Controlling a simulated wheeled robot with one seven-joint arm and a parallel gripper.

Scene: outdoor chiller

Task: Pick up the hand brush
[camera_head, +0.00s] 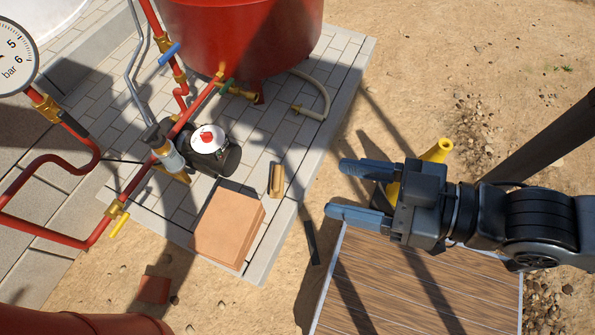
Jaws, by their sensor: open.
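A small tan, wooden-looking piece with a darker side (276,180) lies on the paved slab, left of my gripper. It looks like the hand brush, but it is too small to be sure of bristles. My gripper (337,188) is open, its two blue-grey fingers pointing left with nothing between them. The gripper is apart from the tan piece, to its right in the picture, near the slab's edge and the wooden-plank surface.
A brown stack of flat slabs (228,225) sits below left of the tan piece. A black pump (214,153), red pipes (75,240) and a red tank (240,35) stand nearby. A dark bar (312,243) lies by the plank surface (400,290). A yellow cone-like thing (437,151) is behind my gripper.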

